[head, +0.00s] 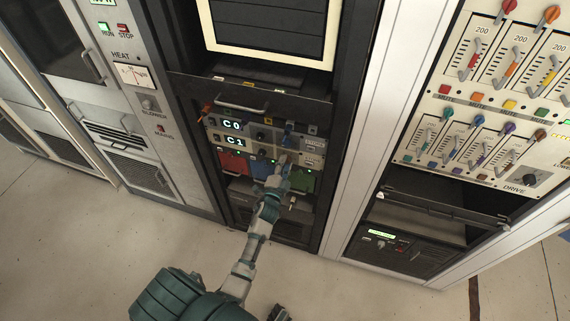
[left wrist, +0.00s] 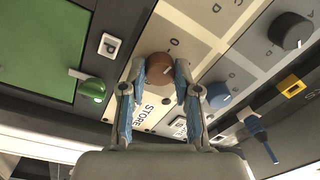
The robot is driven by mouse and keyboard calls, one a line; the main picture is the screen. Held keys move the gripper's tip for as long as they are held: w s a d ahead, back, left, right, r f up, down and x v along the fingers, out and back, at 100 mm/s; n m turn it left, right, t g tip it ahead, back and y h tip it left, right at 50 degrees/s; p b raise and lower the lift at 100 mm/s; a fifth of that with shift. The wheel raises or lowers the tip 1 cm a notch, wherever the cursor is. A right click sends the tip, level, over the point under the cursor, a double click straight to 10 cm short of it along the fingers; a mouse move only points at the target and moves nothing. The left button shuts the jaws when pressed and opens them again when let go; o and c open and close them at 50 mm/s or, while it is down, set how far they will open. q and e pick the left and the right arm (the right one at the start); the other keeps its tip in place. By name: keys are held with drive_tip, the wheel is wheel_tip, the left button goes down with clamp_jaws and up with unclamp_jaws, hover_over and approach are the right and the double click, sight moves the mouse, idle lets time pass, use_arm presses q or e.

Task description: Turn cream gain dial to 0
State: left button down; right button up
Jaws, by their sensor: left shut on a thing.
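A brown round dial (left wrist: 158,67) sits on a cream panel strip (left wrist: 184,42) in the left wrist view. My left gripper (left wrist: 160,84) is shut on this dial, with one blue-padded finger at each side. The dial's pointer and setting cannot be read. Small letters stand around it, and a STORE label lies below it between the fingers. In the head view my left gripper (head: 281,166) reaches the lower right of the rack unit (head: 257,139) with the C0 and C1 displays and hides the dial there. My right gripper is not clearly in view.
A green knob (left wrist: 92,90) and a white switch (left wrist: 109,44) lie left of the dial. A black knob (left wrist: 290,30) and a blue plug (left wrist: 255,127) lie to its right. The floor in front is clear.

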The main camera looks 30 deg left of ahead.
use_arm(q)
drive_tip(key=shift+s+f+n, duration=0.1)
drive_tip(key=shift+f+n, duration=0.2)
drive_tip(key=shift+n, duration=0.8)
use_arm(e)
drive_tip(key=shift+s+d+f, duration=0.1)
drive_tip(key=shift+s+f, duration=0.4)
drive_tip(key=shift+s, duration=0.05)
use_arm(q)
drive_tip(key=shift+p, duration=0.3)
use_arm(e)
drive_tip(key=shift+w, duration=0.15)
use_arm(q)
drive_tip(key=shift+f, duration=0.15)
use_arm(e)
drive_tip(key=shift+s, duration=0.2)
use_arm(q)
drive_tip(key=c, duration=1.1)
unclamp_jaws()
drive_tip(key=shift+o, duration=1.4)
drive_tip(key=shift+a, duration=0.1)
use_arm(e)
drive_tip(key=shift+s, duration=0.3)
use_arm(q)
drive_tip(key=v, duration=1.1)
drive_tip(key=shift+s, duration=0.4)
use_arm(e)
drive_tip(key=shift+w, duration=0.15)
